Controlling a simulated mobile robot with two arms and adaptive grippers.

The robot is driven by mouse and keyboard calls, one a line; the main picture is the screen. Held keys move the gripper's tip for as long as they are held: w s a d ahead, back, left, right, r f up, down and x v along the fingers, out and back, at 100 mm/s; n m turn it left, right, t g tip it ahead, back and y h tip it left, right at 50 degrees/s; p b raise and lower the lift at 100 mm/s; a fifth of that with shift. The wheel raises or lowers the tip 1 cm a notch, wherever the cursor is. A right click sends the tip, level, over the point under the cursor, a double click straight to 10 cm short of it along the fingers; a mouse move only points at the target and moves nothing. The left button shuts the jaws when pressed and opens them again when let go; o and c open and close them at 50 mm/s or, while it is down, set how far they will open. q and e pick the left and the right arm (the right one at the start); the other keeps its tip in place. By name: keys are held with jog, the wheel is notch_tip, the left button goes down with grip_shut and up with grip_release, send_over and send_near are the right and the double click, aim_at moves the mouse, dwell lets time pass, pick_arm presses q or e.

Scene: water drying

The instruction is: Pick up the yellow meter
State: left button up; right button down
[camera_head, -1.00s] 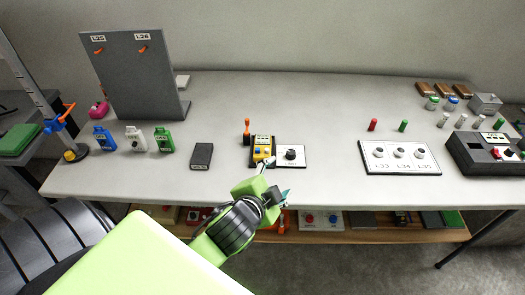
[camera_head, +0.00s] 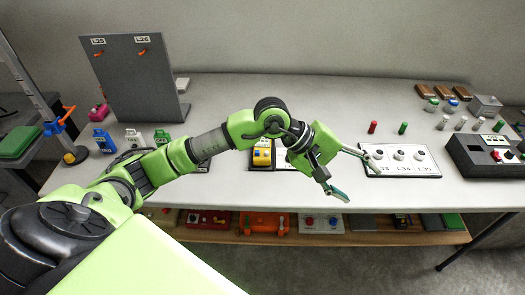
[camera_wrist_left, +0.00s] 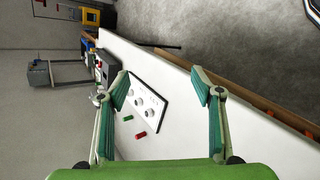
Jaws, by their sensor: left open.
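The yellow meter (camera_head: 262,157) sits on the table in a dark holder, left of a white plate with a black knob. My left gripper (camera_head: 362,184) is open and empty, to the right of the meter, over the table's front edge near the white plate with three knobs. Its two fingers stand apart in the left wrist view (camera_wrist_left: 160,84). The meter cannot be made out in the left wrist view. My right gripper is not in view.
The white three-knob plate (camera_head: 382,150) lies near the gripper, with a red peg (camera_head: 372,127) and a green peg (camera_head: 403,128) behind it. A black box (camera_head: 478,157) stands at the right. A grey panel (camera_head: 140,80) stands at the back left. Several items lie on the lower shelf.

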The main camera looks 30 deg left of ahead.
pick_arm(q)
jog(key=w+a+f+m+y, duration=0.1)
jog(key=w+a+f+y, duration=0.15)
jog(key=a, duration=0.45)
jog(key=w+a+f+m+y, duration=0.1)
jog(key=a+y, duration=0.3)
jog(key=a, duration=0.3)
jog(key=y, duration=0.5)
send_near(262, 148)
jog(key=shift+w+a+f+m+p, duration=0.1)
jog(key=shift+w+f+m+p, duration=0.1)
jog(key=shift+w+f, duration=0.25)
jog(key=shift+w+a+f+m+p, duration=0.1)
jog(key=shift+w+f+m+p, duration=0.15)
jog(key=shift+f, duration=0.45)
jog(key=shift+s+p+x, duration=0.2)
jog(key=shift+p+x, duration=0.4)
jog(key=shift+x, duration=2.45)
jog(key=shift+f, duration=0.1)
jog(key=shift+c, duration=0.4)
jog(key=c, duration=1.3)
